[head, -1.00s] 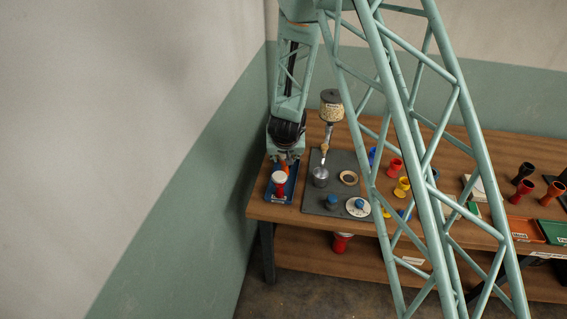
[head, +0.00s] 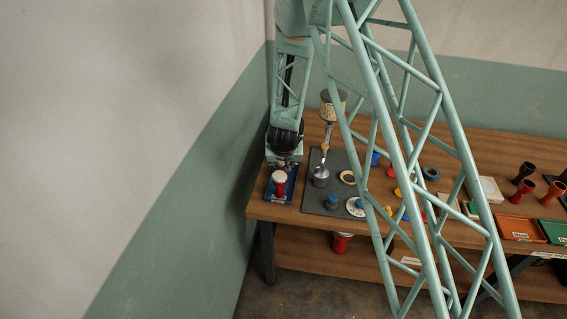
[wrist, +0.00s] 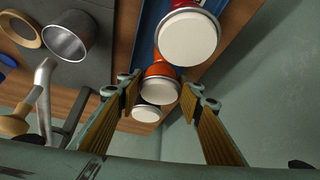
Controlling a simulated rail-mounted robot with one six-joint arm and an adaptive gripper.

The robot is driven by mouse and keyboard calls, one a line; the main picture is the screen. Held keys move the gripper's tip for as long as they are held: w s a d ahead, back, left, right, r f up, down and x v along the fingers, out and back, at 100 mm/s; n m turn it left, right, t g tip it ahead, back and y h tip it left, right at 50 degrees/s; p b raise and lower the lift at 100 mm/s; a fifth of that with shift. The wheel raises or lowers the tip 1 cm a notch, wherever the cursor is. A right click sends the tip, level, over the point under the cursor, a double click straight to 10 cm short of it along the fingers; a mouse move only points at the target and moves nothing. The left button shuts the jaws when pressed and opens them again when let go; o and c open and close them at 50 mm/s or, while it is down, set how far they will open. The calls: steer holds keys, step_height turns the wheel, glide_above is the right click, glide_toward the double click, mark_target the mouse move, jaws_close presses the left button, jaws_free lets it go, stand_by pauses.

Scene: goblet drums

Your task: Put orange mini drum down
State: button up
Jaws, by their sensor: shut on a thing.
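The orange mini drum (wrist: 158,71) has a white head and sits between the two finger pads of my gripper (wrist: 160,98) in the wrist view. My gripper is shut on it. In the head view my gripper (head: 284,161) is low over the back of a blue tray (head: 270,197) at the table's left end, and the orange drum is hidden there. The tray also shows in the wrist view (wrist: 147,28). I cannot tell whether the drum's foot touches the tray.
A red drum with a white head (head: 279,184) stands in the tray, close beside the orange one; another white-headed drum (wrist: 146,113) is on its other side. A grey mat (head: 313,200) with a metal cup (head: 321,177) lies to the right. The wall is close on the left.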

steer(key=shift+f, duration=0.15)
steer(key=o, duration=0.9)
steer(key=shift+r, duration=0.25)
steer(key=shift+p+v, duration=0.65)
steer(key=shift+v, duration=5.3)
